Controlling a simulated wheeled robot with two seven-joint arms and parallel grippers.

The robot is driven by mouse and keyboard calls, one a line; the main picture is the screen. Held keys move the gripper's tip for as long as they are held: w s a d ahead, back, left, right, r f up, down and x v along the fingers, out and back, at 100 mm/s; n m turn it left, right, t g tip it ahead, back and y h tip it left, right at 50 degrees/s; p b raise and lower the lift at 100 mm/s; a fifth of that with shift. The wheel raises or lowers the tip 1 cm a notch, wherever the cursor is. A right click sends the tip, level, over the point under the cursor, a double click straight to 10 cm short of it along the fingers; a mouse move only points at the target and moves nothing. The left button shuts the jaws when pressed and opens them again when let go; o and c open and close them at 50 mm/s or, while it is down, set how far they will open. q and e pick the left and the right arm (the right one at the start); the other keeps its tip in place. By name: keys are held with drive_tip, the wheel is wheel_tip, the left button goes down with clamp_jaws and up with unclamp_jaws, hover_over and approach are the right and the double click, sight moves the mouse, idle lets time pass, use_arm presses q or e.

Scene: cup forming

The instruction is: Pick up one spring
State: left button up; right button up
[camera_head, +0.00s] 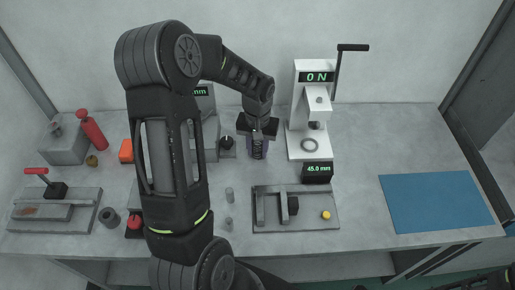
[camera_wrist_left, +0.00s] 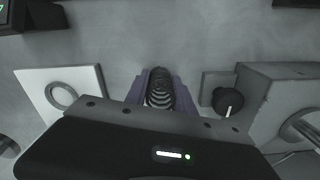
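My left gripper (camera_head: 258,150) points down at the table, left of the white press. Its two purple fingers stand on either side of a dark coil spring (camera_wrist_left: 160,88), close against its sides. The spring is upright between the fingers, and its coils also show in the head view (camera_head: 258,153). The left gripper (camera_wrist_left: 161,95) appears shut on the spring. I cannot tell whether the spring's lower end touches the table. My right gripper is not clearly seen; only dark arm parts show at the lower right edge.
A grey box with a black knob (camera_head: 227,142) stands close left. A grey fixture plate (camera_head: 310,222) and a 45.0 mm display (camera_head: 317,172) are in front. A blue mat (camera_head: 437,202) lies right.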

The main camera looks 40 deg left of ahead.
use_arm(q)
clamp_jaws()
wheel_tip(320, 180, up, 10)
drive_tip(key=p, duration=0.6)
drive_tip(key=shift+p, duration=0.3)
idle(0.3)
